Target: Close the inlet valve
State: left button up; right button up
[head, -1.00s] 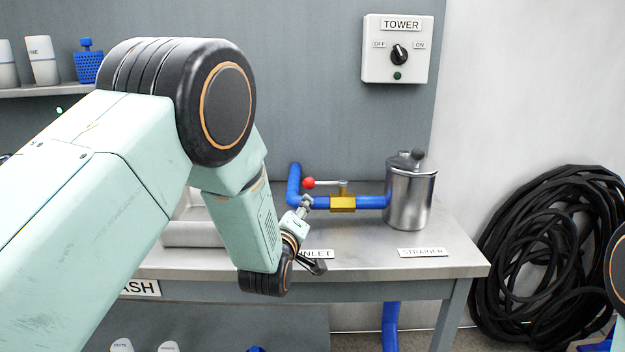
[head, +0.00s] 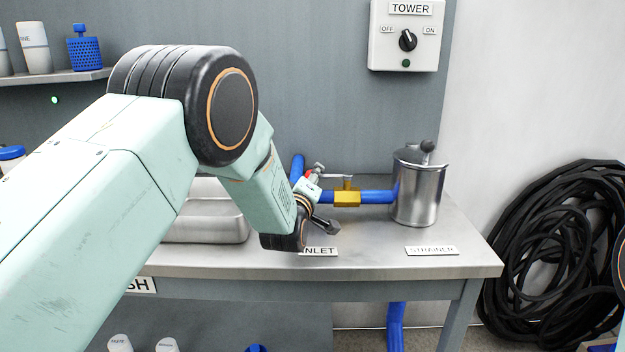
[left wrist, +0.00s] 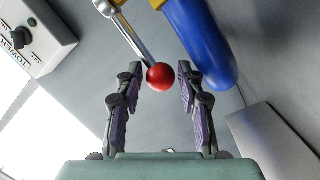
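The inlet valve is a brass body (head: 347,198) on a blue pipe (head: 377,196) above the steel table. Its metal lever (head: 338,176) points left, roughly along the pipe, and ends in a red ball. My left gripper (head: 317,169) is at the ball end in the head view and covers most of the ball. In the left wrist view the red ball (left wrist: 160,77) sits between the fingertips of the open left gripper (left wrist: 159,68), with a gap visible on each side. The lever (left wrist: 132,37) runs up and left from it. My right gripper is not in view.
A steel strainer pot (head: 417,190) stands right of the valve. A steel tray (head: 207,222) is left, behind my arm. The INLET label (head: 321,252) is partly hidden. A TOWER switch box (head: 405,55) hangs above. Coiled black hose (head: 555,260) lies right of the table.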

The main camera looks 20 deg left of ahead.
pick_arm(q)
jog(key=shift+w+a, duration=0.15)
jog(key=shift+w, duration=0.6)
grip_shut()
